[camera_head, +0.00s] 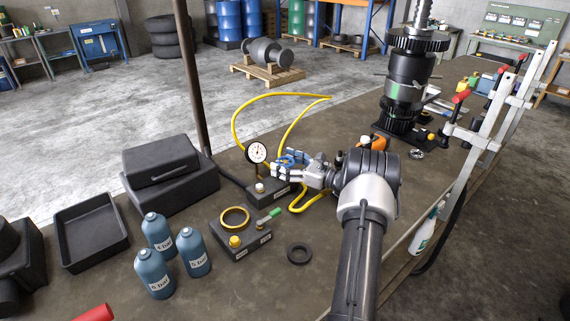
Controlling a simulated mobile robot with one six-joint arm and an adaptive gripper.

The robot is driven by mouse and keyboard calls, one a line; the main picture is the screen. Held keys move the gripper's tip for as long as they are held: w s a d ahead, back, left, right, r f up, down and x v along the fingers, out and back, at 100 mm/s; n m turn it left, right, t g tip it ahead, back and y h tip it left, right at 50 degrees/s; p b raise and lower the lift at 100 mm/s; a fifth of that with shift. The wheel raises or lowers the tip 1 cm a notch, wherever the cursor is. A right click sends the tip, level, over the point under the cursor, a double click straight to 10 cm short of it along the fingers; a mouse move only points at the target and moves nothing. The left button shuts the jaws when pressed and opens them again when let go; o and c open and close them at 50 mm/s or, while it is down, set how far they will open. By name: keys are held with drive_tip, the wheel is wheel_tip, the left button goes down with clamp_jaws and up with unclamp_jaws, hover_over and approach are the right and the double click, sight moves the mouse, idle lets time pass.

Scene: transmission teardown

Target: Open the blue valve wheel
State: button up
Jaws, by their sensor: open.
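The blue valve wheel (293,157) is partly visible among the fingers of my gripper (281,166), beside a round dial gauge (257,152). My gripper reaches in from the right, with its fingers spread open at the wheel. The fingers hide much of the wheel, and I cannot tell whether they touch it. A dark block (268,191) with a label sits below the gauge and the fingers.
A yellow hose (234,123) loops behind and beside my gripper. A second dark block (240,240) carries a brass ring and yellow knob. Blue bottles (159,234), a black tray (90,233) and a dark case (160,163) stand left. A tall gear assembly (406,85) stands at back right.

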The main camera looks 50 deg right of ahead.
sight(284, 161)
wheel_tip(284, 161, up, 10)
drive_tip(key=shift+f, duration=0.1)
idle(0.4)
drive_tip(key=shift+s+a+f, duration=0.1)
drive_tip(key=shift+a+f, duration=0.05)
drive_tip(key=shift+a, duration=0.1)
drive_tip(key=s+a+f+m+g+h+p, duration=0.1)
drive_tip(key=s+a+f+m+h, duration=0.35)
drive_tip(key=s+h, duration=0.3)
drive_tip(key=s+a+f+m+g+h+p, duration=0.1)
drive_tip(key=s+a+f+m+h+p, duration=0.1)
drive_tip(key=s+a+f+m+h, duration=0.45)
drive_tip(key=w+d, duration=0.3)
drive_tip(key=w, duration=0.1)
drive_tip(key=w+d+r+n+b, duration=0.1)
drive_tip(key=w+d, duration=0.3)
drive_tip(key=w, duration=0.1)
drive_tip(key=w+d+r+n+b, duration=0.1)
drive_tip(key=w+d, duration=0.3)
drive_tip(key=shift+w+d+r, duration=0.2)
drive_tip(key=shift+w+d, duration=0.05)
drive_tip(key=shift+w, duration=0.1)
drive_tip(key=shift+c, duration=0.3)
